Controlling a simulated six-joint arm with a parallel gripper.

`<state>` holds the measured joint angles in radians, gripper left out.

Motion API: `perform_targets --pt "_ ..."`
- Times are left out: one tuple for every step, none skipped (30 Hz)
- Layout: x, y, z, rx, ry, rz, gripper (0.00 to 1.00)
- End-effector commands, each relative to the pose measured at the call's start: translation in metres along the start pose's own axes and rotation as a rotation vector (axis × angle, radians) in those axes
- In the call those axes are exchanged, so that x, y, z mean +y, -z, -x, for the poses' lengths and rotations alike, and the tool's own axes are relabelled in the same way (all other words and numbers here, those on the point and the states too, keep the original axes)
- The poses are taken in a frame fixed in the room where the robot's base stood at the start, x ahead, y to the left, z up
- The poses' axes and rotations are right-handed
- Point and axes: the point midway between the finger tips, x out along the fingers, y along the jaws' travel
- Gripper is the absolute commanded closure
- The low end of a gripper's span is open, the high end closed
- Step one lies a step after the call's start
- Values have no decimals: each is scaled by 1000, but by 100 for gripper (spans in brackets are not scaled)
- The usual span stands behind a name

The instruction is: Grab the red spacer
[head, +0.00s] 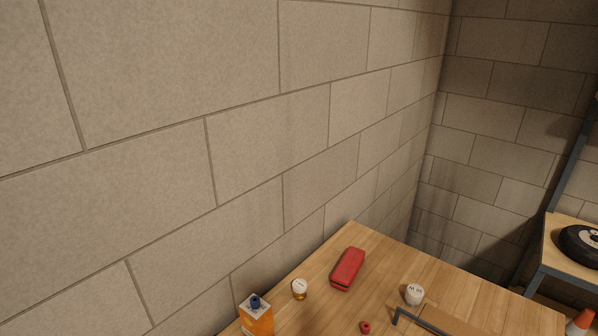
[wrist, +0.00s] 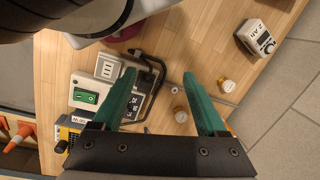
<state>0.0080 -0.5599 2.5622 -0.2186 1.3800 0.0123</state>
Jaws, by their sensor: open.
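A small red piece with a dark hole in its top, which looks like the red spacer (head: 365,327), stands on the wooden table at the bottom edge of the head view. I cannot make it out for sure in the wrist view. My gripper (wrist: 159,73) shows in the wrist view with two teal fingers spread apart and nothing held between them. It is above the table, with a dark cord and a pale switch box beyond its left finger. My gripper is not in the head view.
On the table are a red case (head: 347,268), a white-lidded jar (head: 299,288), a white container (head: 413,294) and an orange carton (head: 259,322) with a blue piece (head: 255,301) on top. The wrist view shows a green-switched box (wrist: 88,97) and a white device (wrist: 262,38). A block wall borders the table.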

Motion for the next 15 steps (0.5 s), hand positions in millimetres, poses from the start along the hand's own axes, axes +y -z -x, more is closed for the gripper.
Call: perform_targets --pt "0 0 0 0 0 0 36" --pt "0 0 0 0 0 0 38" --pt "0 0 0 0 0 0 38" --pt "0 0 0 0 0 -1 38" --pt "0 0 0 0 0 -1 38" --pt "0 0 0 0 0 -1 38" --pt "0 0 0 0 0 -1 38" --pt "0 0 0 0 0 -1 38" --pt "0 1 0 1 -2 -3 38" --pt "-1 4 2 4 -7 -10 38" --pt "-1 11 3 9 -19 -28 38" --pt "-2 28 7 26 -48 -67 38" --pt "-4 46 10 46 -76 -109 38" --pt "-7 68 12 74 -109 -160 38" --pt "-12 103 14 121 -151 -234 38"
